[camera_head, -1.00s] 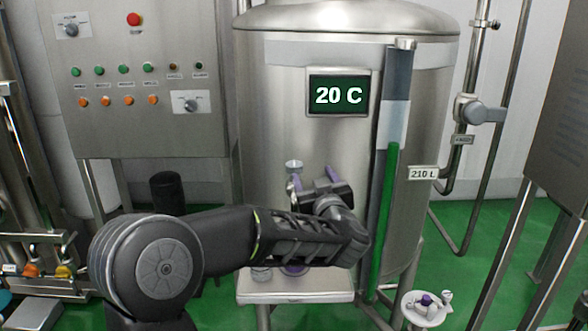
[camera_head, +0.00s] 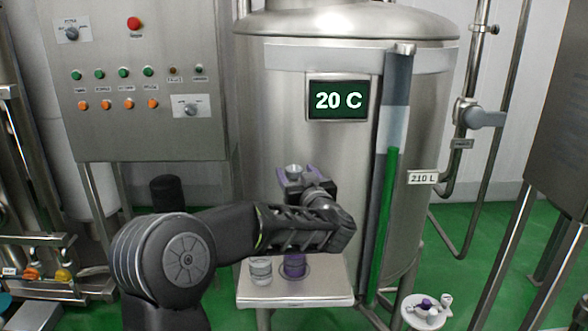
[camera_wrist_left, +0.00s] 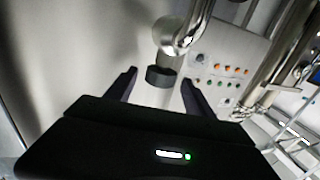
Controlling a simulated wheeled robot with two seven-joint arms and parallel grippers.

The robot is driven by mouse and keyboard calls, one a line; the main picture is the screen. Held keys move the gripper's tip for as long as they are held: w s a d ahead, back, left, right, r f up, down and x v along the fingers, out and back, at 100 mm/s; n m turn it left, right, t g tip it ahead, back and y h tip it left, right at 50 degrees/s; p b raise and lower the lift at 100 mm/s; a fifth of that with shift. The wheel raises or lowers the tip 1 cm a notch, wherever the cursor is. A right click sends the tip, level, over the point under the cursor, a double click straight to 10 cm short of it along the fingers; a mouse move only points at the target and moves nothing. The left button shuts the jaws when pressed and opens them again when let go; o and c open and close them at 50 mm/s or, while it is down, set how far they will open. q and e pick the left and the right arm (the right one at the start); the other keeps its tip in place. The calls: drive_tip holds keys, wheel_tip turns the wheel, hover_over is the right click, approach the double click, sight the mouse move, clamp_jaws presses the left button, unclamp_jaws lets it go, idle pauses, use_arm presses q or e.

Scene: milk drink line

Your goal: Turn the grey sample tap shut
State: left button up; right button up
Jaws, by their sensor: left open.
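The sample tap (camera_head: 293,170) sits on the front of the steel tank, and its pale top shows beside my left gripper in the head view. In the left wrist view, its shiny round metal body (camera_wrist_left: 174,36) shows with a short dark grey piece (camera_wrist_left: 160,76) below it. My left gripper (camera_wrist_left: 161,88) is open, with one finger on each side of that dark grey piece. I see gaps between the fingers and the piece. In the head view, my left gripper (camera_head: 296,174) partly hides the tap. My right gripper is not in view.
Below the gripper, a small steel shelf (camera_head: 300,297) holds a clear jar (camera_head: 260,271) and a purple-topped container (camera_head: 294,266). The tank (camera_head: 310,140) is close behind. A level tube (camera_head: 393,150) stands to the right, a control panel (camera_head: 140,105) to the left.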

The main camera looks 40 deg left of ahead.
use_arm(q)
drive_tip(key=shift+x, duration=1.25)
clamp_jaws()
